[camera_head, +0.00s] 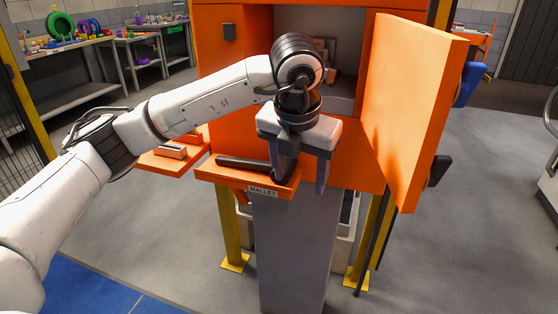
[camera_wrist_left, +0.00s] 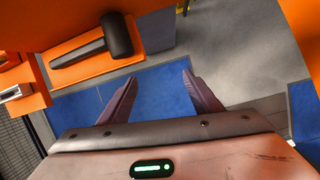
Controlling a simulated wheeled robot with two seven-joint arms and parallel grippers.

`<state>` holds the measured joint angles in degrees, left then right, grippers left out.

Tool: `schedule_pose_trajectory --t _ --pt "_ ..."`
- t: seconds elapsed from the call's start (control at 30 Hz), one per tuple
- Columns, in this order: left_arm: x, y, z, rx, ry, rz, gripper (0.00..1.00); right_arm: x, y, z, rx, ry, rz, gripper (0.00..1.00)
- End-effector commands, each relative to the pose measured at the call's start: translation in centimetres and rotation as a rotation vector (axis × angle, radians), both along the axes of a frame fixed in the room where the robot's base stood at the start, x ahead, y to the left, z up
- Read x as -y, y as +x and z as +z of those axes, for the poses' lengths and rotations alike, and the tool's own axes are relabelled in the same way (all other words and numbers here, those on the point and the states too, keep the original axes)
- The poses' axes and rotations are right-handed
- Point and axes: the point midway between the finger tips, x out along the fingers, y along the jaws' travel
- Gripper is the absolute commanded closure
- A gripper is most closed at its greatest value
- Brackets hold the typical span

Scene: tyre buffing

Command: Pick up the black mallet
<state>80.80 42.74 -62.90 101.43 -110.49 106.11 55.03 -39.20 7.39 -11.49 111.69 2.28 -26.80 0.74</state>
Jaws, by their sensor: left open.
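The black mallet (camera_wrist_left: 117,36) lies on a small orange shelf (camera_wrist_left: 70,73) in the left wrist view, its handle pointing left and its thick head at the right end. In the head view the mallet's handle (camera_head: 238,162) shows on the shelf labelled MALLET (camera_head: 263,191), while my left gripper partly hides its head. My left gripper (camera_head: 303,186) is open and empty, fingers pointing down at the right end of the shelf. In the left wrist view its fingertips (camera_wrist_left: 159,77) are apart, with blue floor between them and the mallet to their upper left.
An orange cabinet (camera_head: 230,95) stands behind the shelf, its door (camera_head: 413,105) swung open close to the right of my gripper. Another orange shelf (camera_head: 165,162) with a light block (camera_head: 172,151) sits to the left. A grey post (camera_head: 292,250) stands below.

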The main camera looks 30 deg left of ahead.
Motion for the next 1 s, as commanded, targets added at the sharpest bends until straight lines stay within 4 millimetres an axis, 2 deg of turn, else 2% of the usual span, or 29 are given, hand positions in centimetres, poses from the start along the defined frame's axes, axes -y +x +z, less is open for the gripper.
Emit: schedule_pose_trajectory --t 0.03,0.1,0.17,0.4,0.67,0.8,1.0 --pt "-2.0 0.4 1.6 0.032 0.055 0.053 0.42 0.0 0.0 0.0 0.000 0.000 0.000 1.00" --pt "-3.7 0.6 2.9 0.056 0.105 0.106 0.42 0.0 0.0 0.0 0.000 0.000 0.000 1.00" --pt "-4.7 0.8 3.2 0.067 0.128 0.132 0.42 0.0 0.0 0.1 0.000 0.000 0.000 1.00" --pt "-6.0 1.9 0.3 0.069 0.139 0.144 0.42 0.0 -0.1 0.3 -0.002 0.000 -0.001 1.00" --pt "-6.4 2.9 -1.5 0.069 0.137 0.141 0.42 0.1 -0.2 0.5 -0.004 0.000 0.000 1.00" --pt "-7.0 4.2 -3.2 0.068 0.137 0.142 0.42 0.1 -0.3 1.0 -0.003 0.001 -0.001 1.00" --pt "-7.5 4.8 -5.1 0.071 0.135 0.138 0.42 0.2 -0.4 0.8 -0.006 -0.001 -0.003 1.00"
